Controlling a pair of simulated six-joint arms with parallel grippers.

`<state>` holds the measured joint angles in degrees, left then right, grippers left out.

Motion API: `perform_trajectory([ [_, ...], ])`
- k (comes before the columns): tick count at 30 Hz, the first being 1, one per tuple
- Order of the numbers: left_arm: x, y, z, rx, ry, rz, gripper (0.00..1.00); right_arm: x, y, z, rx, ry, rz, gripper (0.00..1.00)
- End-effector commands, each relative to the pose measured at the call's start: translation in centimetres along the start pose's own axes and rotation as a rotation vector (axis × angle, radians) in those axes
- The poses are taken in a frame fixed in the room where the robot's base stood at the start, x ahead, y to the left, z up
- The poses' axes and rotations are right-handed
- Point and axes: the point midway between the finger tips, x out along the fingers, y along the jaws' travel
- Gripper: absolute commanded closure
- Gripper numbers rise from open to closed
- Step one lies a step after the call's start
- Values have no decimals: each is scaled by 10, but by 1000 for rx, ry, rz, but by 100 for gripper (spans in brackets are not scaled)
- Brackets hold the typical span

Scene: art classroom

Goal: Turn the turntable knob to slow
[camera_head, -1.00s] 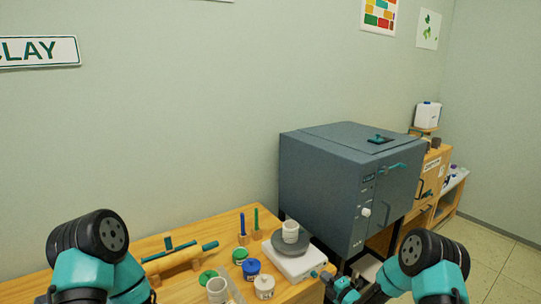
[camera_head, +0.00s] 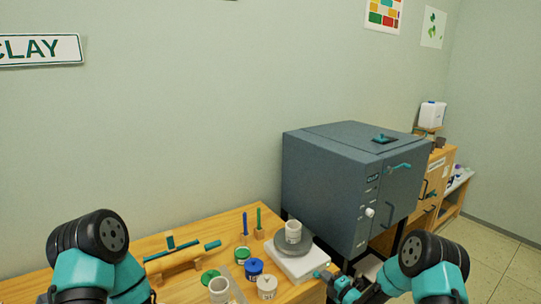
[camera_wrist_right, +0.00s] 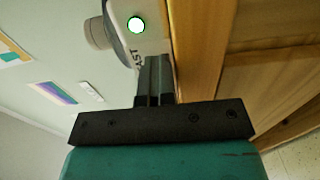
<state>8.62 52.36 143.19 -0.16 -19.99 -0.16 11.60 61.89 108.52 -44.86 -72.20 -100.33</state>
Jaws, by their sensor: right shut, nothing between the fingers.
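The turntable (camera_head: 283,262) has a white base with a grey disc (camera_head: 292,250) on top, and a white cup (camera_head: 293,232) stands on the disc. A small teal part, apparently the knob (camera_head: 320,273), shows at its right front corner. In the right wrist view, the turntable's front (camera_wrist_right: 150,40) carries lettering ending in "AST" and a green-rimmed white round (camera_wrist_right: 136,25). My right gripper (camera_head: 333,278) is shut and empty, close in front of the knob; its fingers also show in the wrist view (camera_wrist_right: 156,68). I cannot tell whether they touch the knob. My left gripper is out of view.
A grey kiln (camera_head: 330,190) stands right behind the turntable. Tools stand upright behind the jars.

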Motion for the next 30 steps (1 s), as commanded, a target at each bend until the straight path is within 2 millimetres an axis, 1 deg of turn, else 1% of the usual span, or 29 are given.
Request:
perform_trajectory([
  [6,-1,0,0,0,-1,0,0,-23,-1,0,4,1,-3,100],
  [18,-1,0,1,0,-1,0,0,-58,0,1,4,0,1,100],
  [30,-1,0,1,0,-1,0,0,-63,3,0,3,0,2,100],
])
